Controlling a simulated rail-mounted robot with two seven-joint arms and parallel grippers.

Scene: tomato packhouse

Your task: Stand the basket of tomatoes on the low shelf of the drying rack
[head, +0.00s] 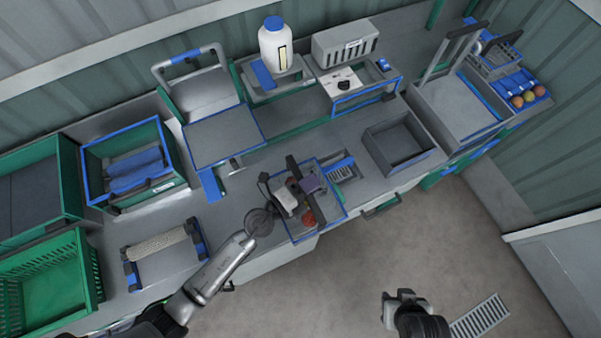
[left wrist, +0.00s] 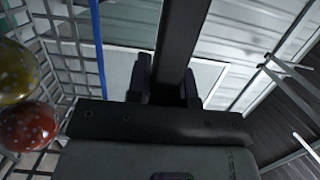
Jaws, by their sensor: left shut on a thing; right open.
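My left gripper (head: 290,195) is shut on the dark handle bar of a wire basket (head: 318,238) with a blue rim, over the front of the bench. A red tomato (head: 309,218) shows in the basket; the gripper hides much of the inside. In the left wrist view, the handle bar (left wrist: 183,40) runs between the fingers. The basket's wire wall (left wrist: 60,35) and a yellow and a red tomato (left wrist: 28,128) are at the left. My right gripper (head: 405,297) is open and empty over the floor. A rack-like wire stand (head: 500,58) is at the far right; I cannot tell its shelves clearly.
A grey open bin (head: 372,137) stands right of the basket. A blue-edged tray (head: 215,110), blue-rimmed crate (head: 88,175) and green crate (head: 97,270) are left. A white jug (head: 275,55) stands behind. Several round fruits (head: 530,96) sit on blue lanes at far right.

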